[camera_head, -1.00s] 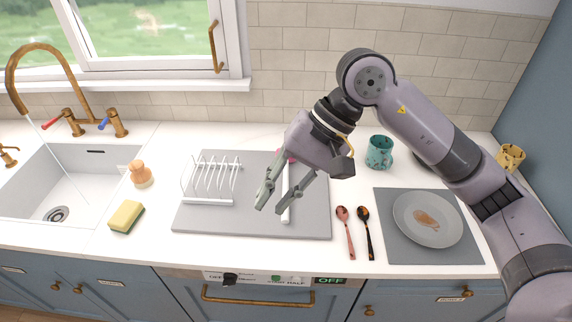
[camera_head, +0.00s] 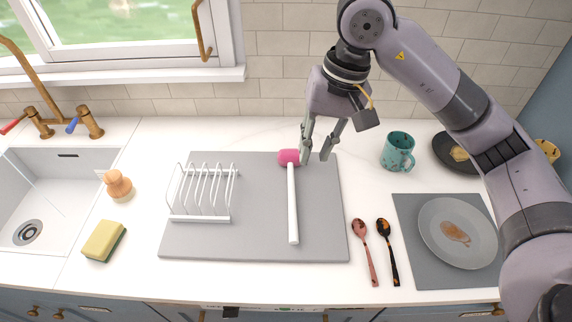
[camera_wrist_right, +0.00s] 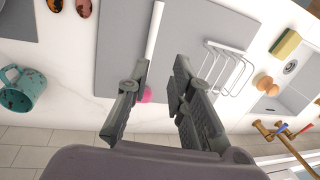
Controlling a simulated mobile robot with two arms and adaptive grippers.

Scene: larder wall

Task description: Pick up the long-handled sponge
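The long-handled sponge has a pink head (camera_head: 288,157) and a white handle (camera_head: 293,205). It lies on the grey mat (camera_head: 260,240), its head toward the wall. My right gripper (camera_head: 316,159) is open and empty, above the mat's back edge, just right of the pink head in the head view. In the right wrist view the white handle (camera_wrist_right: 154,30) runs up from between the open fingers (camera_wrist_right: 155,80), and the pink head (camera_wrist_right: 147,95) shows partly, beside the left finger. My left gripper is not in view.
A white dish rack (camera_head: 203,195) stands left of the sponge on the mat. Right of the mat lie two spoons (camera_head: 364,252) (camera_head: 388,250); behind them stands a teal mug (camera_head: 398,151). A plate (camera_head: 458,233) sits farther right. A yellow sponge (camera_head: 104,241) lies near the sink.

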